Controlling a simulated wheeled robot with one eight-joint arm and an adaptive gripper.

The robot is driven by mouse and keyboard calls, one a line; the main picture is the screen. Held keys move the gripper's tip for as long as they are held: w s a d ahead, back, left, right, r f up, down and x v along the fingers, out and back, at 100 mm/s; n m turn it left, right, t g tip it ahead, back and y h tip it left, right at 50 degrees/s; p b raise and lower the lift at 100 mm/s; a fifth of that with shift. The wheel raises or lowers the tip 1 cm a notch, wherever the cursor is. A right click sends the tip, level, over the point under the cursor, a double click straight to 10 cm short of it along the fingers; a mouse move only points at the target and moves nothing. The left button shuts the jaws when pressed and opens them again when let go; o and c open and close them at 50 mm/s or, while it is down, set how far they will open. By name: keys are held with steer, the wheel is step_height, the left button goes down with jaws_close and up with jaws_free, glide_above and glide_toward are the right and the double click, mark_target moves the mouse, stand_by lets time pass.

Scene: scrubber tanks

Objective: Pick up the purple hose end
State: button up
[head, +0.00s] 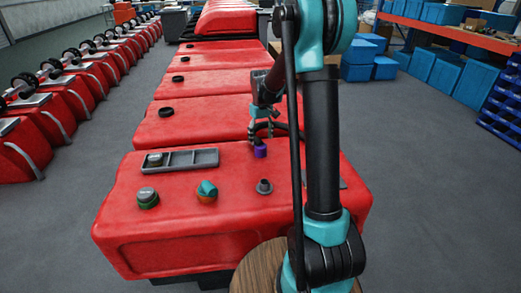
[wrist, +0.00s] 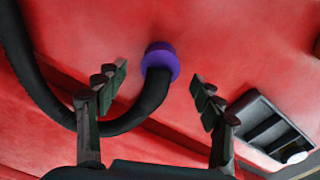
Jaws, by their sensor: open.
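The purple hose end (head: 260,150) is a short purple collar on a black hose, on top of the nearest red tank (head: 170,240). In the wrist view the purple hose end (wrist: 160,60) lies just beyond my fingertips. Its black hose (wrist: 150,100) curves back between the fingers and loops off to the left. My gripper (head: 262,130) points down over the tank, just above the hose end. In the wrist view my gripper (wrist: 159,82) is open, with one finger on each side of the hose. Neither finger visibly touches it.
A round wooden surface (head: 255,268) is in front.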

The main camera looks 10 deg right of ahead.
mark_target(261, 145)
steer(key=shift+w+a+f, duration=0.15)
steer(key=shift+f, duration=2.55)
steer(key=c, duration=1.3)
